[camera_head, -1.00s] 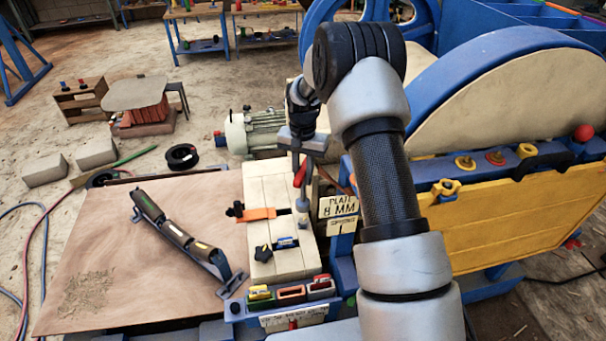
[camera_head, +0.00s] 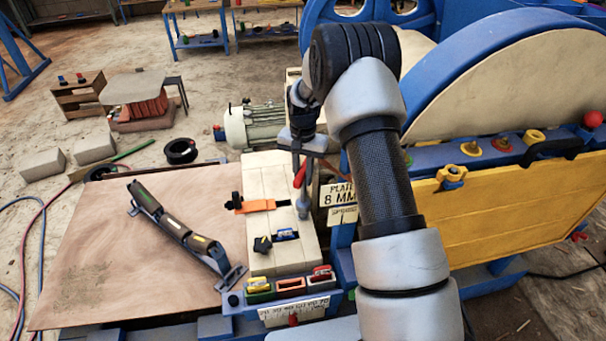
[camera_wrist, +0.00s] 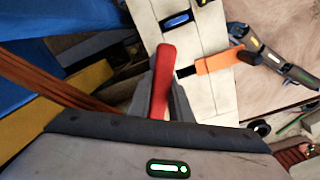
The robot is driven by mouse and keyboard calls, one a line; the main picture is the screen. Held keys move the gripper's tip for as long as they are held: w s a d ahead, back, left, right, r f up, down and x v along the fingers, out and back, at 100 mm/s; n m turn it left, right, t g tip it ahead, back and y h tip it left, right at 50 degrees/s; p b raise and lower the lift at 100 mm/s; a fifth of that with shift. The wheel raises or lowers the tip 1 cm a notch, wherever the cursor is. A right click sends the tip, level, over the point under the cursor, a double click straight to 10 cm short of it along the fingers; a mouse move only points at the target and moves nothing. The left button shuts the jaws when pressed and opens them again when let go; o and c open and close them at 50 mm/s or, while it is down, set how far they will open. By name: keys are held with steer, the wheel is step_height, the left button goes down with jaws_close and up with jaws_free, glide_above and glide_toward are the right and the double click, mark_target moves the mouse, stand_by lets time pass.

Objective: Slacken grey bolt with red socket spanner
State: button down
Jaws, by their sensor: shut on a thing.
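My gripper (camera_head: 302,168) is above the right edge of the pale block (camera_head: 268,182). It is shut on the red socket spanner (camera_wrist: 164,75), whose red handle stands between the two grey fingers in the wrist view. In the head view the spanner (camera_head: 299,176) shows as a small red strip below my gripper. A grey upright part (camera_head: 303,208) reaches down to the block's right side; I cannot tell whether it is the socket or the grey bolt. The bolt is not clearly visible in the wrist view.
An orange clamp (camera_head: 260,205) lies across the block, with a blue-and-black part (camera_head: 286,235) nearby. Small coloured trays (camera_head: 290,284) stand in front. A brown board (camera_head: 130,265) carries a dark jointed tool (camera_head: 178,232). The yellow panel (camera_head: 510,210) and blue wheel rim close off the right.

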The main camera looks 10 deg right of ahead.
steer(key=shift+f, duration=0.2)
steer(key=shift+f+b, duration=1.3)
steer(key=shift+f, duration=0.35)
steer(key=shift+f+b, duration=0.3)
steer(key=shift+f, duration=0.05)
steer(key=n, duration=0.4)
steer(key=shift+b, duration=0.3)
steer(key=n, duration=0.3)
